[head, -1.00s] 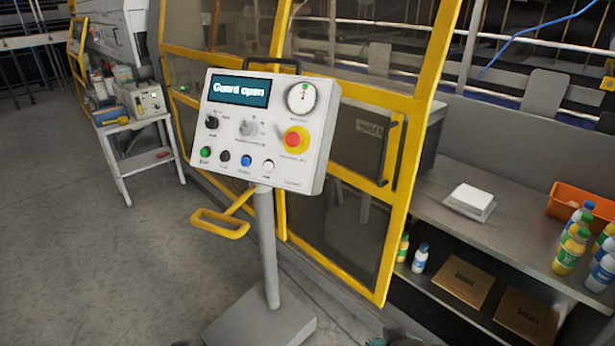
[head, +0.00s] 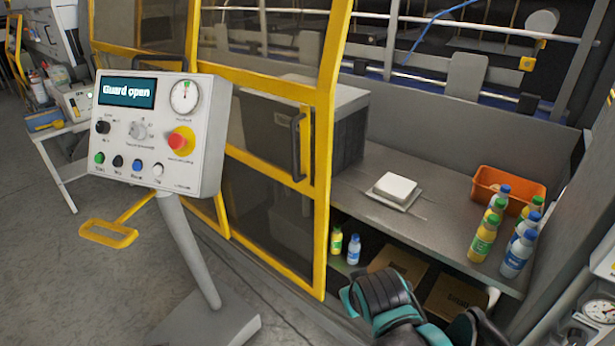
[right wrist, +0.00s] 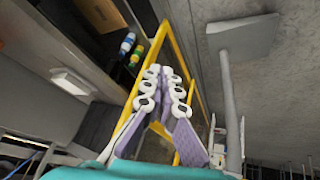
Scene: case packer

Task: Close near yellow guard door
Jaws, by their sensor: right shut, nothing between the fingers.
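The near yellow guard door (head: 322,170) is a yellow frame with dark clear panes and a black upright handle (head: 297,147). It stands open, its free edge out past the bench front. The panel display reads "Guard open". My right arm's teal and black end shows at the bottom of the head view; its fingertips cannot be made out there. In the right wrist view my right gripper (right wrist: 165,75) is shut and empty, with the yellow door frame (right wrist: 144,52) behind its fingers. Touching or apart cannot be told. My left gripper is not in view.
The control panel (head: 160,130) stands on a grey post left of the door, with a yellow loop bracket (head: 110,232). The bench (head: 440,235) holds a white block (head: 396,186), an orange bin (head: 507,185) and several bottles.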

